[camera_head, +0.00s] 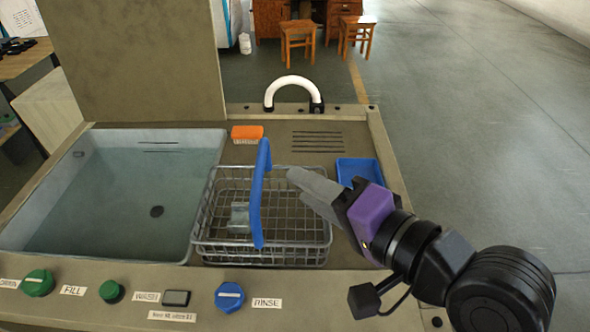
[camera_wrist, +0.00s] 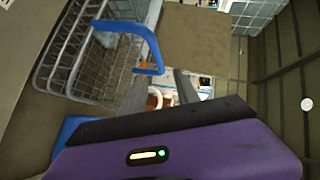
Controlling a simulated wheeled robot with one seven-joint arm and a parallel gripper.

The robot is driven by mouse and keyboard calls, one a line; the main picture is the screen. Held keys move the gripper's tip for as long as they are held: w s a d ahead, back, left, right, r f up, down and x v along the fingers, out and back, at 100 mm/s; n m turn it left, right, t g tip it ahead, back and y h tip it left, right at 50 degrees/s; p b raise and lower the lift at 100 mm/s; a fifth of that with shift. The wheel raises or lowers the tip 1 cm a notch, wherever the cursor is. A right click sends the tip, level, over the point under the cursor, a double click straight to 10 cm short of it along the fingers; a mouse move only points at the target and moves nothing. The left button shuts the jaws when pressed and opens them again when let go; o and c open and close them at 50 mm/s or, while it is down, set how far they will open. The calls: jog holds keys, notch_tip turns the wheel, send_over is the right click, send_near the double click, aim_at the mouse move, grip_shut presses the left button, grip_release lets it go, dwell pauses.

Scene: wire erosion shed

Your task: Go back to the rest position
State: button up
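My gripper (camera_head: 299,187) is at the right side of the wire basket (camera_head: 315,250), its fingers pointing left over the basket's right part. The wrist view shows its two fingers (camera_wrist: 160,86) apart, with nothing held between them. The basket stands on the wash station with its blue handle (camera_head: 259,195) upright, left of my fingertips. A small grey block (camera_head: 239,216) lies in the basket. The handle also shows in the wrist view (camera_wrist: 140,32), close to the left finger. I cannot tell the exact gap between finger and handle.
A basin of water (camera_head: 110,190) is left of the basket. Green and blue knobs (camera_head: 229,297) line the front panel. Open floor (camera_head: 490,150) lies right.

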jog(key=shift+s+d+r, duration=0.1)
jog(key=shift+s+d, duration=0.15)
jog(key=shift+s, duration=0.05)
dwell(0.5)
notch_tip(320, 180, up, 4)
jog(key=w+d+n+t, duration=0.1)
jog(key=w+d+t, duration=0.1)
jog(key=t, duration=0.1)
jog(key=s+d+f+n+t+h, duration=0.3)
jog(key=s+d+f+t+h, duration=0.3)
jog(key=d, duration=0.4)
jog(key=s+d+f+n+g+h, duration=0.1)
jog(key=s+d+f+g+h, duration=0.1)
jog(key=s+f, duration=0.5)
jog(key=s+d+f+n+g+h, duration=0.1)
jog(key=s+f, duration=0.6)
jog(key=s, duration=0.9)
jog(key=d+g, duration=0.1)
jog(key=g, duration=0.1)
jog(key=shift+s+d+n+g+h, duration=0.3)
jog(key=shift+s+d+h, duration=0.05)
jog(key=shift+s+h, duration=0.05)
